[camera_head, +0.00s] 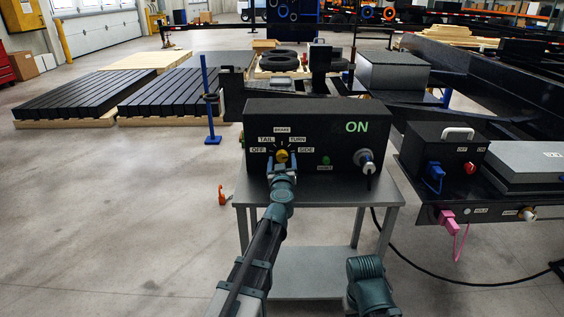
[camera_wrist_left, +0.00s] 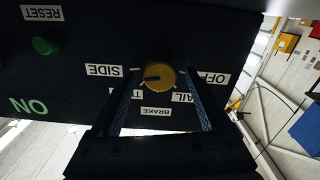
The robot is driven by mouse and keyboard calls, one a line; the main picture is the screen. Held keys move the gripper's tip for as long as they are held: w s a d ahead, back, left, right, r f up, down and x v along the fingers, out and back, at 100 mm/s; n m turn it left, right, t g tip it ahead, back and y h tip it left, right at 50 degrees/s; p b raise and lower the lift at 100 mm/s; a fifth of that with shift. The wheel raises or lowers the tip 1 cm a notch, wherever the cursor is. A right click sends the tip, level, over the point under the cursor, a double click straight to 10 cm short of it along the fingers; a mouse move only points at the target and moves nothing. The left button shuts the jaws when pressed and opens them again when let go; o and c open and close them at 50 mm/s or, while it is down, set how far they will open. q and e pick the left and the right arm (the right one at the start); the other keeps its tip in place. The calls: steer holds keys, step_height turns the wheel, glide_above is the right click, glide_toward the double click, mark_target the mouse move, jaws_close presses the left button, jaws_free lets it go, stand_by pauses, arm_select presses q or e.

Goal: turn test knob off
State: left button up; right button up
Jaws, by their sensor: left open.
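The yellow test knob (camera_head: 282,156) is on the front of a black test box (camera_head: 318,118) with a green ON display. Labels OFF, TAIL, BRAKE, TURN and SIDE surround it. The left wrist view shows the knob (camera_wrist_left: 160,77) upside down; the dark mark on its face points toward the SIDE label (camera_wrist_left: 104,71). My left gripper (camera_head: 282,166) is at the knob, open. Its fingers (camera_wrist_left: 162,100) stand on either side of the knob, with visible gaps. My right gripper is not in view; part of my right arm shows at the bottom.
The box stands on a grey metal cart (camera_head: 320,191). A green reset button (camera_head: 326,160) and a connector (camera_head: 364,158) are right of the knob. Another black box (camera_head: 445,150) with a blue plug stands farther right. Open floor lies left of the cart.

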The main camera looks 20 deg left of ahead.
arm_select(q)
jaws_close()
stand_by(0.3)
